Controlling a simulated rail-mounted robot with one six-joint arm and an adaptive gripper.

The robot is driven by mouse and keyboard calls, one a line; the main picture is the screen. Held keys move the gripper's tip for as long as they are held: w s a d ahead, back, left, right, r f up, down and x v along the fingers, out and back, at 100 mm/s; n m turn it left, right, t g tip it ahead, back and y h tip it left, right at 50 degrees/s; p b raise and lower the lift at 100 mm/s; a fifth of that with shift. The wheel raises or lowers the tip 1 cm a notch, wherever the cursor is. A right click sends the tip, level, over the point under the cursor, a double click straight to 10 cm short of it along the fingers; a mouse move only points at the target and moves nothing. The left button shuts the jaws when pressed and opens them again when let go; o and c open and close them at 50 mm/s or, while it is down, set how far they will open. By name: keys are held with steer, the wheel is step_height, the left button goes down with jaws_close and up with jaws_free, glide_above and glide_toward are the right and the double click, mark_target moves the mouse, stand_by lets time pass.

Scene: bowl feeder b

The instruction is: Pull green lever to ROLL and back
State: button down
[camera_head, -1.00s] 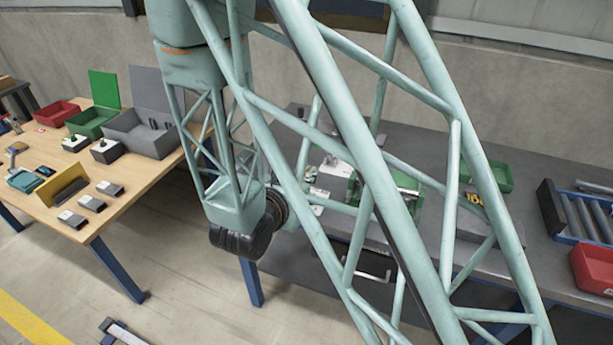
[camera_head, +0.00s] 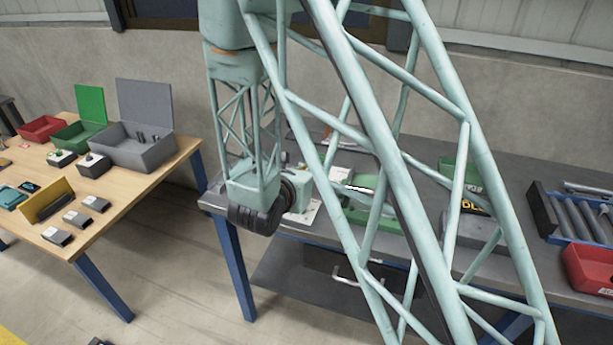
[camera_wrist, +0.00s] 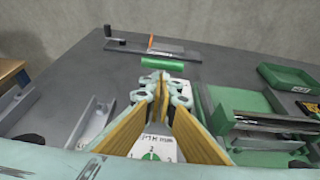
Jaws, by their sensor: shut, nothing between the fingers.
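My gripper (camera_wrist: 160,76) is shut and empty in the wrist view, its yellow-padded fingers pointing away over the grey bench. A green device with a metal bar (camera_wrist: 262,122) stands to the right of the fingers. I read no ROLL marking, and I cannot tell which green part is the lever.
Below the fingers is a white label plate with a green dial (camera_wrist: 152,157). A dark bar with a black knob (camera_wrist: 150,47) lies beyond the cylinder. A green tray (camera_wrist: 275,76) is at right. A red bin (camera_head: 590,268) and rollers (camera_head: 580,214) are farther right.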

steer(key=shift+w+d+r, duration=0.2)
steer(key=shift+w+r, duration=0.05)
steer(key=shift+w, duration=0.3)
steer(key=shift+a+r+p, duration=0.15)
steer(key=shift+r+p, duration=0.05)
steer(key=shift+p, duration=0.1)
steer(key=shift+w+r, duration=0.1)
